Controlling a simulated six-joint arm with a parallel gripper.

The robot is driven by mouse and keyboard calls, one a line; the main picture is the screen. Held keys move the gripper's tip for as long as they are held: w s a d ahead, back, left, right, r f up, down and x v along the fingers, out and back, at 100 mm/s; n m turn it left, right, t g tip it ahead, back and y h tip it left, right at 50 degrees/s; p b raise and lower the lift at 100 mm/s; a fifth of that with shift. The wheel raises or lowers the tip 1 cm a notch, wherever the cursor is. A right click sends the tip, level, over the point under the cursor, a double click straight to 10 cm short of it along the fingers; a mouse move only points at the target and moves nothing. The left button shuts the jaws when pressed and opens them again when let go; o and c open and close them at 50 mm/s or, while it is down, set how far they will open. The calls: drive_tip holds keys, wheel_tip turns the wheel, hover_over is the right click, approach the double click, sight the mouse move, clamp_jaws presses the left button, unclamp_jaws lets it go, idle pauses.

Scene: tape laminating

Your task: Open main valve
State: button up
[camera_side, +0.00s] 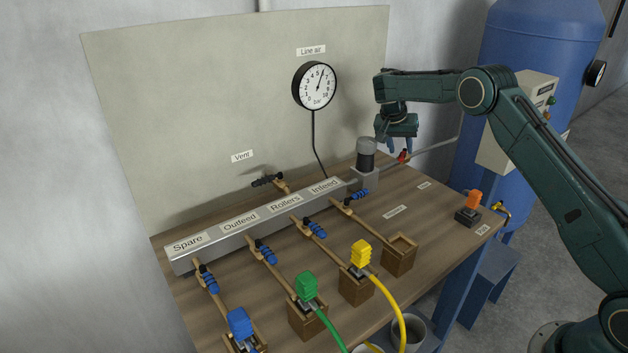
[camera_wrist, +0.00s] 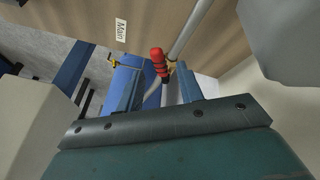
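The main valve shows as a red ribbed handle (camera_wrist: 159,65) on a grey pipe (camera_wrist: 190,32) in the wrist view, near a label reading "Main" (camera_wrist: 120,30). The red handle also shows small in the side view (camera_side: 403,157), at the back right of the bench. My gripper (camera_side: 400,147) is just above it, pointing down. In the wrist view my gripper (camera_wrist: 160,88) is open, with a blue finger on each side of the handle's line.
A dark cylinder unit (camera_side: 366,155) stands close left of my gripper. The manifold (camera_side: 262,218) carries several blue-handled valves. The pressure gauge (camera_side: 314,86) needle points up and slightly right. A blue tank (camera_side: 535,50) with a grey box (camera_side: 520,120) stands at right. The bench's right part is mostly clear.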

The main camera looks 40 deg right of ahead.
sight(401, 160)
drive_tip(key=v, duration=1)
idle(0.4)
drive_tip(key=shift+s+d+r+m+t+y, duration=0.15)
drive_tip(key=shift+s+d+r+t+y, duration=0.15)
drive_tip(key=shift+s+t, duration=0.45)
drive_tip(key=shift+s+d+r+m+t+y, duration=0.2)
drive_tip(key=shift+s+d+t+y, duration=0.25)
drive_tip(key=shift+s, duration=0.55)
drive_tip(key=shift+s+d+r+m+t+y, duration=0.15)
drive_tip(key=shift+s+d+r+t+y, duration=0.15)
drive_tip(key=shift+s+t, duration=0.45)
drive_tip(key=shift+s+f, duration=0.15)
drive_tip(key=x, duration=1.3)
drive_tip(key=shift+d+f, duration=0.1)
drive_tip(key=shift+f, duration=0.2)
